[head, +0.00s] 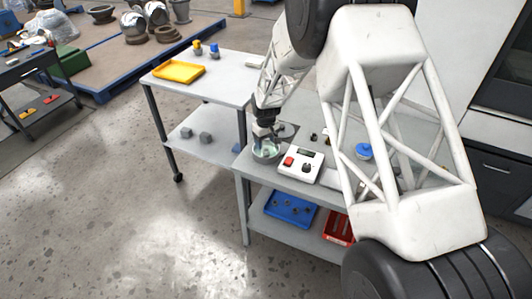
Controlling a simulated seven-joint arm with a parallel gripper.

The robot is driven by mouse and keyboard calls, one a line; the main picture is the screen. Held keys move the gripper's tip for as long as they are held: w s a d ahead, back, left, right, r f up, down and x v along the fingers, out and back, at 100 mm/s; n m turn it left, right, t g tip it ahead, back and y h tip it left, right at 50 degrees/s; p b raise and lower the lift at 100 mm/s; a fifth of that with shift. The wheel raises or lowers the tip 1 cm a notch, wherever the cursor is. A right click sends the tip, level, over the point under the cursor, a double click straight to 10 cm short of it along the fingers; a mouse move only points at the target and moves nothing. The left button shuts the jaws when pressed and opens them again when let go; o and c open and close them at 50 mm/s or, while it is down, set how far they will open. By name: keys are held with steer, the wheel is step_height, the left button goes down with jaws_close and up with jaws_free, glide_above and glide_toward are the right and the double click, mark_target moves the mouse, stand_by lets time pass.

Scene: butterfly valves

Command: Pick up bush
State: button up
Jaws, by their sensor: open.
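My gripper (265,139) points down at the left end of the grey workbench (256,168). It is over or just inside a round grey, bowl-like part (266,154). The fingers are small here, and I cannot tell whether they touch anything. I see nothing held between them. I cannot say for certain which thing is the bush. Small dark parts (314,137) stand on the bench to the right of my gripper, partly near my arm. My arm hides much of the bench's right side.
A white box with a red button (299,165) sits close right of my gripper. A blue round part (364,151) shows behind my arm. Blue (291,209) and red (339,228) bins are on the lower shelf. A cart with a yellow tray (179,71) adjoins left.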

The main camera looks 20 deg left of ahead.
mark_target(266, 149)
steer(key=shift+f, duration=0.1)
steer(key=shift+w+f, duration=0.15)
steer(key=shift+f, duration=2.35)
steer(key=c, duration=1)
steer(key=shift+c, duration=0.2)
steer(key=shift+a+r, duration=0.1)
steer(key=shift+r, duration=0.05)
steer(key=shift+r, duration=1.75)
steer(key=s+d+r, duration=0.1)
steer(key=s+d, duration=0.8)
steer(key=s, duration=0.3)
steer(key=shift+s+d+r, duration=0.15)
steer(key=shift+s+d, duration=0.15)
steer(key=shift+s, duration=0.05)
